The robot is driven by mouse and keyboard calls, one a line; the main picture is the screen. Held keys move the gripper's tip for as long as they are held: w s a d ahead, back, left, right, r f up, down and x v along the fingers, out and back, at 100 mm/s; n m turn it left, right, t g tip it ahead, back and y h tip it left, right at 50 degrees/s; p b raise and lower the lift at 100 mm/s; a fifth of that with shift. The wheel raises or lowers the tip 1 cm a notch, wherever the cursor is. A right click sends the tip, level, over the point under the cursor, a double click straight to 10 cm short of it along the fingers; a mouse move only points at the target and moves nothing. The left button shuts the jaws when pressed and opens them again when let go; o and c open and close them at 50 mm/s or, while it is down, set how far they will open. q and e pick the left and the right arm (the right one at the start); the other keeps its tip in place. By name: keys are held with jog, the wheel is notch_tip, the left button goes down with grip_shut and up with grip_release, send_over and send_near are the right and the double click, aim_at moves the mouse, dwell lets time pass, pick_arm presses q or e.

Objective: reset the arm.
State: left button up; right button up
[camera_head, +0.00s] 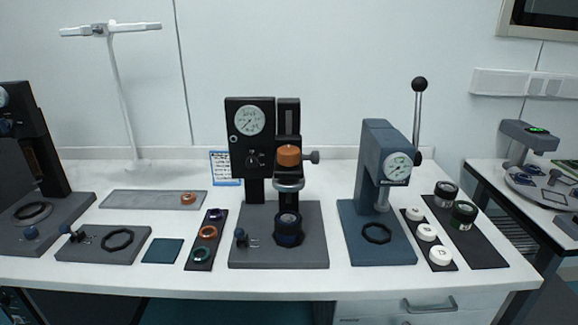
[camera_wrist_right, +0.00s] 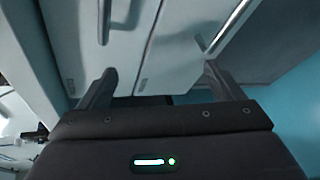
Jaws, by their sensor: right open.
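My right gripper (camera_wrist_right: 160,85) shows in the right wrist view with its two fingers spread apart and nothing between them. It faces pale cabinet fronts (camera_wrist_right: 180,50) with bar handles. Neither of my arms shows in the head view, and my left gripper is in no view.
The white bench (camera_head: 130,275) carries a gauge stand (camera_head: 250,150), a blue-grey lever press (camera_head: 375,180), a strip of coloured rings (camera_head: 207,233), white round parts (camera_head: 427,232) and dark jars (camera_head: 464,213). A lamp stand (camera_head: 125,90) rises at the back left. A side table (camera_head: 480,172) stands right.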

jog(key=s+d+f+m+g+h+p, duration=0.1)
jog(key=s+d+f+m+g+h, duration=0.15)
jog(key=s+f+m, duration=0.65)
jog(key=s+d+f+m+g+h, duration=0.15)
jog(key=s+f+m+g, duration=0.35)
jog(key=f, duration=0.8)
jog(key=s+a+f+m+g, duration=0.2)
jog(key=s+a+f+m, duration=0.2)
jog(key=s, duration=0.9)
jog(key=s+a+f+m+g+p, duration=0.1)
jog(key=s+a+f+m+g, duration=0.2)
jog(key=s+a+f, duration=0.5)
jog(key=s+m, duration=0.1)
jog(key=s, duration=0.5)
jog(key=shift+s+a+m, duration=0.25)
jog(key=shift+a+m, duration=0.15)
jog(key=shift+f, duration=0.1)
